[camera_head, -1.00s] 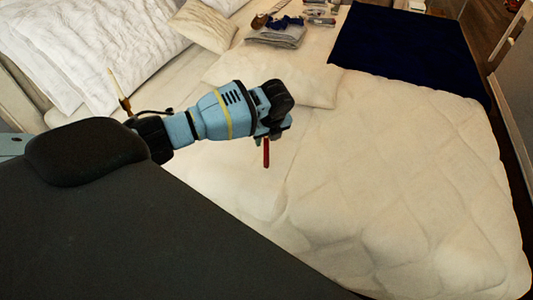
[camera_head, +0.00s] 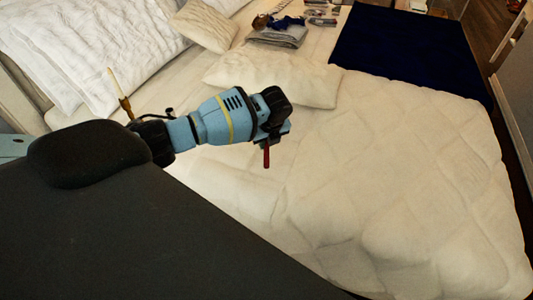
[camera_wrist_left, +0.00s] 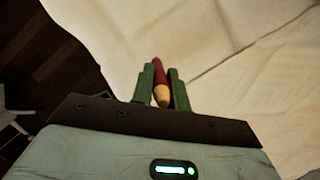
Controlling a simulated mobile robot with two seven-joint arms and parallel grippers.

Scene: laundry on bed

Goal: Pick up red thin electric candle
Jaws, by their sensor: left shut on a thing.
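The red thin electric candle (camera_head: 266,157) hangs below my left gripper (camera_head: 268,141) in the head view, over the white bed. In the left wrist view the candle (camera_wrist_left: 159,76) sits between the two green fingers of my left gripper (camera_wrist_left: 161,86), its pale yellowish end towards the camera. The left gripper is shut on the candle. The candle looks clear of the bedding, though its lower tip is small in the head view. My right gripper is in none of the views.
The quilted white bed cover (camera_head: 400,180) spreads wide and bare to the right. A cushion (camera_head: 280,78) lies behind the gripper. Folded grey cloth (camera_head: 278,37) with small items, a dark blue blanket (camera_head: 400,52) and white pillows (camera_head: 90,45) lie farther back.

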